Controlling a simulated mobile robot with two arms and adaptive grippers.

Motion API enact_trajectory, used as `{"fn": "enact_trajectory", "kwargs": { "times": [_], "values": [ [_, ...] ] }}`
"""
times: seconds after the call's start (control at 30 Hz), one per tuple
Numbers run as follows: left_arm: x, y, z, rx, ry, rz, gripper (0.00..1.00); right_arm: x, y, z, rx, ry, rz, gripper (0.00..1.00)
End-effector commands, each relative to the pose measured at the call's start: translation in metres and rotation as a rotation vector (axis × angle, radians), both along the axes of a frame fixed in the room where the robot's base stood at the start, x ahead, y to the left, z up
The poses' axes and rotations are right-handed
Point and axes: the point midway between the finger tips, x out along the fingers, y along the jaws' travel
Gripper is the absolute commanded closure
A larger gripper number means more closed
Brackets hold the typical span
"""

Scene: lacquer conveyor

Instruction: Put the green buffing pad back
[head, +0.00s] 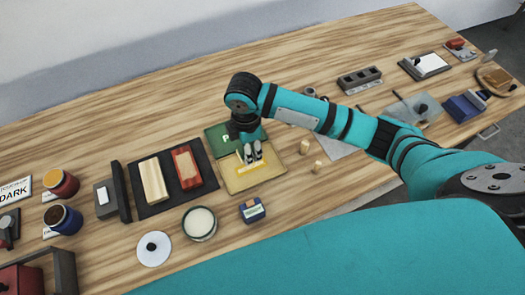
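A flat dark green square (218,140) with a white letter lies on the bench, partly covered by my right gripper and arm. I cannot tell whether it is the buffing pad or a marked place. A yellow square (262,175) adjoins it at the front right. My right gripper (253,154) points down over the yellow square, with a small pale yellow piece (239,156) beside its fingertips. The fingers are close together with a narrow gap, and whether they grip anything is unclear. No separate green pad can be made out. My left gripper is out of view.
A black mat (166,206) with a cream and a red block lies left. A round tin (200,223), white disc (153,248) and blue block (252,210) stand in front. Small wooden pegs (317,167) stand right. Jars (63,219) are at far left.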

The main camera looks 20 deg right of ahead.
Motion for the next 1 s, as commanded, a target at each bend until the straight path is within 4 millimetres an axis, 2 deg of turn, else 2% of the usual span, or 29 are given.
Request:
{"fn": "enact_trajectory", "kwargs": {
  "times": [0.03, 0.1, 0.2, 0.37, 0.53, 0.7, 0.97, 1.0],
  "values": [
    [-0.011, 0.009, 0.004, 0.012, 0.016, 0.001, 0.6, -0.002, 0.0, -0.009, -0.001, 0.007, -0.002, 0.91],
    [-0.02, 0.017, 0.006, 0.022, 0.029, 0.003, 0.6, -0.001, -0.001, -0.022, -0.001, 0.005, -0.003, 0.91],
    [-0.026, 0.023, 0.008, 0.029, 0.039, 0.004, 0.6, -0.001, -0.001, -0.035, -0.001, 0.003, -0.003, 0.91],
    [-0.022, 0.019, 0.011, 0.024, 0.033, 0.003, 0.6, -0.001, -0.001, -0.051, -0.001, 0.004, -0.004, 0.91],
    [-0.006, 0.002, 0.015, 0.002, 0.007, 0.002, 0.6, -0.001, -0.001, -0.074, -0.001, 0.003, -0.004, 0.91],
    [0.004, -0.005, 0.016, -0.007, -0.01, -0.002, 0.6, 0.0, -0.001, -0.079, -0.001, 0.001, -0.003, 0.91],
    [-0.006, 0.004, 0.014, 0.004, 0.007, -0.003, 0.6, 0.0, -0.001, -0.083, -0.001, 0.001, -0.003, 0.91],
    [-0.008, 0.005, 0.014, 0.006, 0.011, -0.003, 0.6, 0.0, -0.001, -0.082, 0.0, 0.0, -0.003, 0.53]
  ]
}}
